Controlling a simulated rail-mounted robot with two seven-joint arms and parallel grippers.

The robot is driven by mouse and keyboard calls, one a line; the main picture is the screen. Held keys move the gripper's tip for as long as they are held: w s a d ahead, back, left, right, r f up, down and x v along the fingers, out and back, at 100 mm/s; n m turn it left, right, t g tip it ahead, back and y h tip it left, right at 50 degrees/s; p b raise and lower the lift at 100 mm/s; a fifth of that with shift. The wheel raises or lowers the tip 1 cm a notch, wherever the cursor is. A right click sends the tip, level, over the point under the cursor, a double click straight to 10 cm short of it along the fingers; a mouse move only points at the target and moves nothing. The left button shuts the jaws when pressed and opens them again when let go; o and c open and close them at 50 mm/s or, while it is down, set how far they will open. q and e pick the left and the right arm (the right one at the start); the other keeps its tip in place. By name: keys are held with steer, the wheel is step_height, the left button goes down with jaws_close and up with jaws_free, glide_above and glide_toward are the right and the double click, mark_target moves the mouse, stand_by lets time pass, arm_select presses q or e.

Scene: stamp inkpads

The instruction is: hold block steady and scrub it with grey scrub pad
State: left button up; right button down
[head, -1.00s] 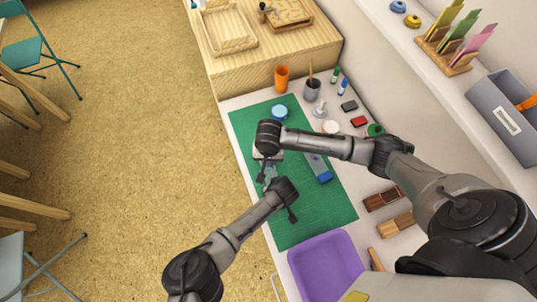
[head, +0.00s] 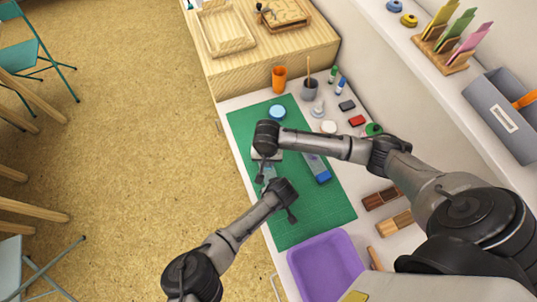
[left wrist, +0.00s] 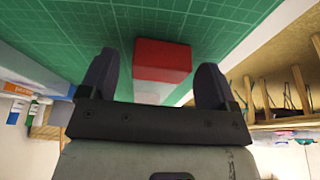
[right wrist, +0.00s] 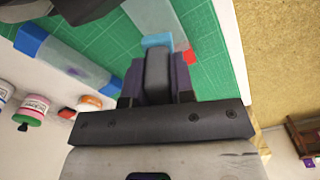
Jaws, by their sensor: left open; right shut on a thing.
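A block with a red face (left wrist: 162,62) and a pale part below it lies on the green mat, between the spread fingers of my left gripper (left wrist: 155,88) in the left wrist view. The fingers are open, with a gap on each side. A bit of red (right wrist: 188,56) also shows in the right wrist view. My right gripper (right wrist: 157,85) is shut on a dark grey pad (right wrist: 158,68). A light blue piece (right wrist: 157,40) shows just beyond the pad; whether they touch is unclear. In the head view both arms meet over the mat and mostly hide the block.
The green cutting mat (head: 290,225) covers much of the table. A clear block with a blue end (head: 322,177) lies to the right. A purple bin (head: 325,265) stands at the near end. Cups, jars and inkpads line the back and right side.

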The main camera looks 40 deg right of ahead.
arm_select(q)
steer(key=v, duration=1.1)
steer(key=shift+r, duration=0.35)
steer(key=shift+s, duration=0.2)
